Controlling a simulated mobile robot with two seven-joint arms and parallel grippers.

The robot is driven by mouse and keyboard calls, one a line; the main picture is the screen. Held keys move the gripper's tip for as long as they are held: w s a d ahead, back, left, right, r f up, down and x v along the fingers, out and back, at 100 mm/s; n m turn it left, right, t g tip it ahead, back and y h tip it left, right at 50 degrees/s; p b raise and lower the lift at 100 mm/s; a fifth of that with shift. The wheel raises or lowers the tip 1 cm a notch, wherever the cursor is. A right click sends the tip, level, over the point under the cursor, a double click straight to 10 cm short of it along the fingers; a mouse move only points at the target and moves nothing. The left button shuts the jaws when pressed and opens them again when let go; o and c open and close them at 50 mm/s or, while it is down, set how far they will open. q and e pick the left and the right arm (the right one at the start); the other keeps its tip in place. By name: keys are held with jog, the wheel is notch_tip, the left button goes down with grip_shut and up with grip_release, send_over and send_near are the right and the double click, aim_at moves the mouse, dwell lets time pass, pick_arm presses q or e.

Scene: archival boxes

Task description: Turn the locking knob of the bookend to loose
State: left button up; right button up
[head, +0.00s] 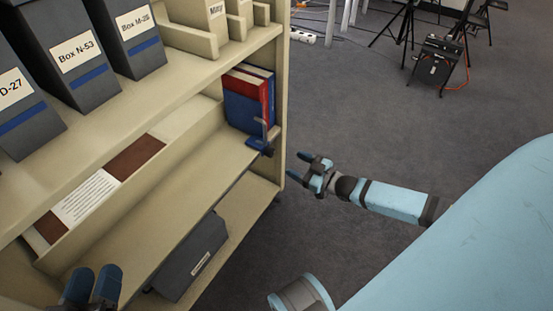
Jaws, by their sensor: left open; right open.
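The bookend (264,132) stands at the right end of the middle shelf. It has a thin grey upright and a blue part low at the shelf's front edge. Its locking knob is too small to tell apart, and its setting cannot be read. My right gripper (297,167) is open and empty, to the right of the bookend, just outside the shelf's side panel and apart from it. My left gripper (94,284) is at the lower left edge, its two blue fingers near the lower shelves. It is open, with nothing visible between the fingers.
Red and blue books (247,104) stand behind the bookend. Dark archival boxes (77,62) line the upper shelf. A grey box (190,258) lies on the bottom shelf. The middle shelf is bare left of the bookend. Open carpet (370,120) lies to the right.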

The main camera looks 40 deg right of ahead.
aim_at(273, 154)
jog(key=b+x, duration=0.2)
jog(key=x, duration=0.4)
jog(key=shift+w+f, duration=0.1)
jog(key=shift+w, duration=0.1)
pick_arm(q)
jog(key=shift+w+a+f+m, duration=0.1)
jog(key=shift+w+f+m, duration=0.15)
jog(key=shift+f, duration=0.25)
jog(key=shift+w+a+f+m, duration=0.1)
jog(key=shift+f+m, duration=0.25)
jog(key=shift+f, duration=0.15)
pick_arm(e)
jog(key=shift+w+a, duration=0.35)
jog(key=shift+w, duration=0.25)
jog(key=c, duration=0.9)
jog(key=shift+c, duration=0.2)
